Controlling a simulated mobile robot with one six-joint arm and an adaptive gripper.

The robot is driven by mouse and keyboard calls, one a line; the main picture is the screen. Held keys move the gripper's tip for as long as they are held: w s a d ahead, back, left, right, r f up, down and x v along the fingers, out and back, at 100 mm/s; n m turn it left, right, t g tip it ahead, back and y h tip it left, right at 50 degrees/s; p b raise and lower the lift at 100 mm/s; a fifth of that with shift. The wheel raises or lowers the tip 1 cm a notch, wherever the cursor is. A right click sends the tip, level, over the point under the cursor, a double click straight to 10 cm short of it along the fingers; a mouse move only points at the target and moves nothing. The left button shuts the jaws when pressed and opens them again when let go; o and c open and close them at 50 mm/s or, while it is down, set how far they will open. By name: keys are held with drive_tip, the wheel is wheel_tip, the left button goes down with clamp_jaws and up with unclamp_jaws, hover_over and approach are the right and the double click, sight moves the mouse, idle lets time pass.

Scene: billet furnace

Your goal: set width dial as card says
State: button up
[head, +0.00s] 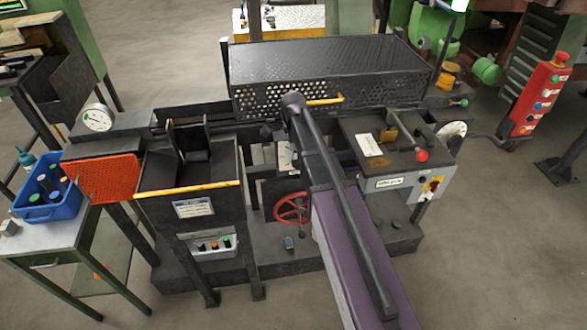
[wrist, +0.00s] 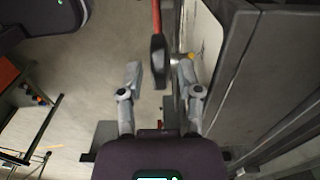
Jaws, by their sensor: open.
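In the head view, a white round dial face (head: 452,130) is on the right end of the machine, and a white round gauge (head: 97,118) stands at the left. I cannot tell which is the width dial. A white card (head: 372,144) lies on the right-hand top, and another printed card (head: 194,207) is on the left front; neither is readable. A red handwheel (head: 291,208) is low at the front. In the wrist view, my gripper (wrist: 159,66) is open, its fingers either side of a black-ended red bar (wrist: 158,55); contact is unclear. My arm hides the gripper in the head view.
A perforated dark guard (head: 330,78) stands behind. A blue crate (head: 58,210) sits on the left side table. A red button panel (head: 541,98) is far right. Floor in front is clear.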

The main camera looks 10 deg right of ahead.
sight(294, 164)
drive_tip(key=shift+f+b, duration=3)
drive_tip(key=shift+f, duration=0.3)
clamp_jaws()
